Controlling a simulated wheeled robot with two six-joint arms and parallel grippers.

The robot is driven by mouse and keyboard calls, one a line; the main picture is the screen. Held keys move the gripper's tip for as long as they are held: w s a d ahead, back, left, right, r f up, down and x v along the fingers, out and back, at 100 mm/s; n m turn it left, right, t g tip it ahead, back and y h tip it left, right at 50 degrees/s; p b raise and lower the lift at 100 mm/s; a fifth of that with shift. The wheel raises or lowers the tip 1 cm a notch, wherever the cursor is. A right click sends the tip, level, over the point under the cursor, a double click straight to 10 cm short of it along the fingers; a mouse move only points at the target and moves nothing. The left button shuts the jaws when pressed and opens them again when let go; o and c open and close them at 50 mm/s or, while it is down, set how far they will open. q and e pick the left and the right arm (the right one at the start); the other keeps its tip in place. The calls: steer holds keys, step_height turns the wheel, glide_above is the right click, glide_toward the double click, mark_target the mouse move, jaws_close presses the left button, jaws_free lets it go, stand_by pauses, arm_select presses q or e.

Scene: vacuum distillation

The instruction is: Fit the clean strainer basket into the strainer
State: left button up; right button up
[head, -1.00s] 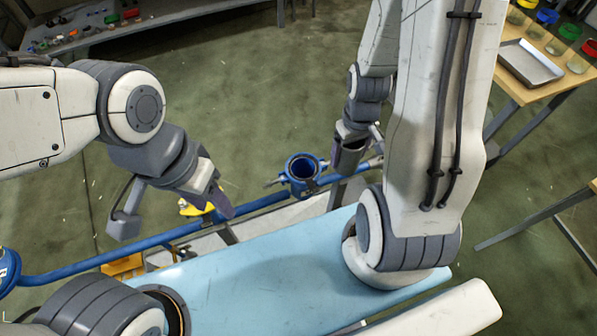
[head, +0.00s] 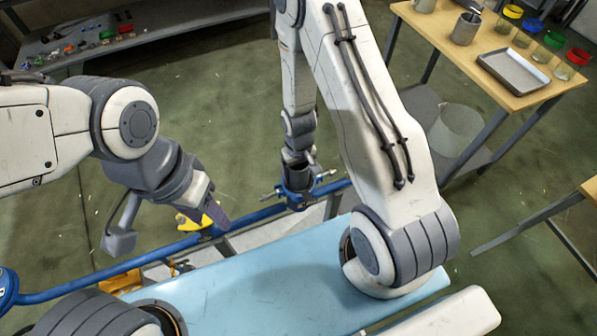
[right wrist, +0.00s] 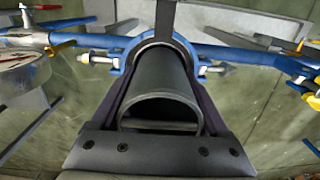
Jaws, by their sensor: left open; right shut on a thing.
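The strainer (head: 297,201) is a blue body with an open top, set in the blue pipe line. The strainer basket (right wrist: 162,82) is a dark grey cylinder with a wire handle across its near end. My right gripper (head: 297,160) is shut on the basket, directly over the strainer. In the right wrist view the fingers flank the basket, and its far end lies within the blue strainer rim (right wrist: 124,62). How deep it sits is hidden. My left gripper (head: 216,216) is open and empty, left of the strainer, near a yellow part on the pipe.
The blue pipe (head: 110,269) runs from lower left to the strainer. A bench with small parts (head: 150,38) stands at the back left. Open floor lies between.

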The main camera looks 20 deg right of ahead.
steer(key=shift+f, duration=0.2)
steer(key=shift+f+b, duration=0.3)
steer(key=shift+b, duration=0.05)
steer(key=o, duration=1.4)
steer(key=shift+r, duration=0.1)
steer(key=shift+r+p, duration=0.45)
steer(key=shift+r, duration=0.1)
step_height(320, 180, up, 11)
steer(key=shift+b, duration=0.45)
steer(key=s+a+r+n, duration=0.4)
steer(key=s+a+r, duration=0.4)
steer(key=a+r, duration=0.25)
steer(key=s+r+n, duration=0.1)
steer(key=s+r, duration=0.1)
steer(key=s, duration=0.1)
steer(key=s+a+r+n, duration=0.1)
steer(key=s+r, duration=0.1)
steer(key=s, duration=0.1)
steer(key=s+a+r+n+y, duration=0.1)
steer(key=s+r, duration=0.1)
steer(key=s, duration=0.2)
